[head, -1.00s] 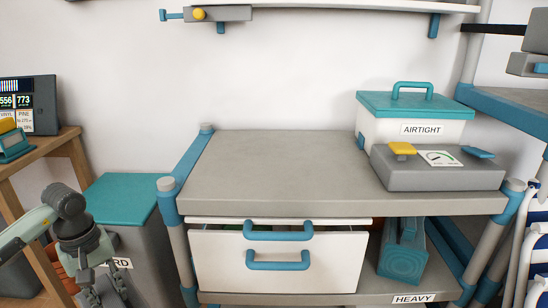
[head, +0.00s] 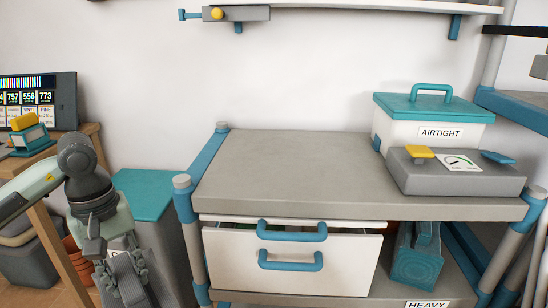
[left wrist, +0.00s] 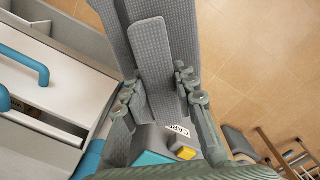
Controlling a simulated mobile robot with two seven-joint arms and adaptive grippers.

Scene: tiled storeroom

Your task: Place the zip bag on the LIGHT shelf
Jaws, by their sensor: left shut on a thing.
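My left gripper (head: 122,280) is low at the left in the head view, left of the drawer unit and in front of the teal-topped bin. In the left wrist view its fingers (left wrist: 158,88) are shut on a flat grey piece, taken as the zip bag; fingers and held thing are hard to tell apart. No LIGHT label shows. A wall shelf (head: 380,5) runs along the top edge, above and right of the gripper. A lower shelf (head: 390,290) bears a HEAVY label. My right gripper is not in view.
The grey bench top (head: 290,165) is clear at its left and middle. An AIRTIGHT box (head: 400,128) and a grey scale (head: 450,180) stand at its right. A white drawer (head: 290,268) below is partly open. A teal-topped bin (head: 143,190) stands left of the bench.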

